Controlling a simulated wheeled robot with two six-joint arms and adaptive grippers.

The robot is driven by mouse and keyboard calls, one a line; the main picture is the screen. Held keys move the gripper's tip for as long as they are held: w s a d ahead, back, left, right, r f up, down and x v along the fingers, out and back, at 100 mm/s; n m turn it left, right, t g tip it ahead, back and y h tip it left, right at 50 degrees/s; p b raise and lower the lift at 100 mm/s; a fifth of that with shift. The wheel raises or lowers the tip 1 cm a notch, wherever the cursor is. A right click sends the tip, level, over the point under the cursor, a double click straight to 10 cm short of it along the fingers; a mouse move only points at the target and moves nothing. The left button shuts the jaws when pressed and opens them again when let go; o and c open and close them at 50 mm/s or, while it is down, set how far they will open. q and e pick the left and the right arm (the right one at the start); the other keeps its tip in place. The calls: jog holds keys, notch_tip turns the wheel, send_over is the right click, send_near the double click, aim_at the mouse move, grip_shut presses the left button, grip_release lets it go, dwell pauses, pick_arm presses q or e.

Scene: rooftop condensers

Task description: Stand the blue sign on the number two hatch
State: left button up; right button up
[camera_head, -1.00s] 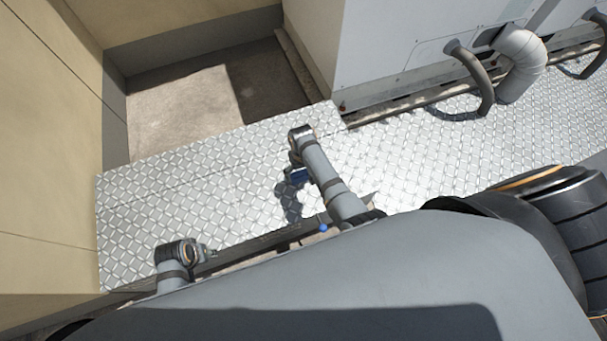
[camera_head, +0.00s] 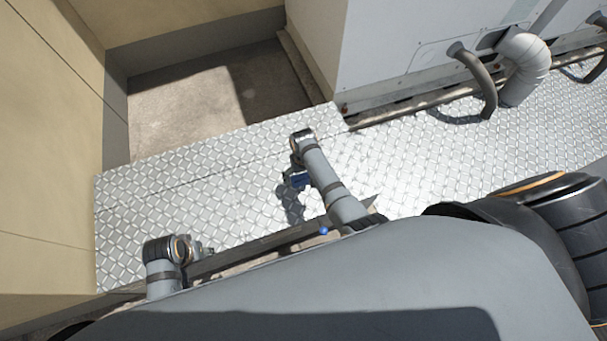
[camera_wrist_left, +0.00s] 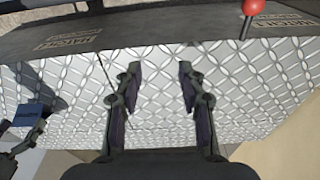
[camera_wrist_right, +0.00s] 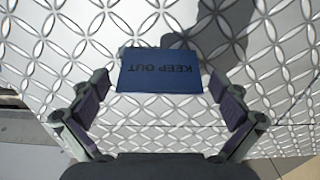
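The blue sign (camera_wrist_right: 160,72) lies between and beyond the fingertips of my right gripper (camera_wrist_right: 160,84) in the right wrist view. Its "KEEP OUT" lettering is upside down there, and neither finger touches it. My right gripper is open above the tread plate. In the head view the sign (camera_head: 299,181) is a small blue patch beside my right wrist; it also shows in the left wrist view (camera_wrist_left: 27,115). My left gripper (camera_wrist_left: 158,72) is open and empty. Upside-down hatch labels (camera_wrist_left: 68,40) mark a dark strip; their numbers are unreadable.
A red knob (camera_wrist_left: 251,7) stands on the dark strip, and a blue knob (camera_head: 324,231) shows by my right arm. Bright tread plate (camera_head: 190,195) covers the floor. A beige wall (camera_head: 50,170) bounds the left, a grey condenser (camera_head: 405,50) with pipes the back right.

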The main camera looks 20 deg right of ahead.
aim_at(303, 176)
jog(key=shift+r, duration=0.25)
notch_tip(303, 176, up, 3)
jog(key=p, duration=0.3)
jog(key=shift+f+p, duration=0.1)
jog(key=shift+p, duration=0.2)
pick_arm(q)
jog(key=s+a+f+p, duration=0.1)
jog(key=s+a+f, duration=0.1)
jog(key=f, duration=0.5)
jog(key=s+a+f+p, duration=0.1)
jog(key=s+a+f, duration=0.15)
jog(key=f, duration=0.35)
pick_arm(e)
notch_tip(303, 176, up, 2)
jog(key=shift+r, duration=0.1)
jog(key=shift+r+p, duration=0.75)
jog(key=shift+p, duration=0.3)
pick_arm(q)
jog(key=s+f+p, duration=0.1)
jog(key=s+p, duration=0.5)
jog(key=s, duration=0.7)
jog(key=shift+s+a+f+y, duration=0.15)
jog(key=shift+f+y, duration=0.2)
jog(key=shift+y, duration=0.05)
pick_arm(e)
jog(key=shift+r, duration=2.65)
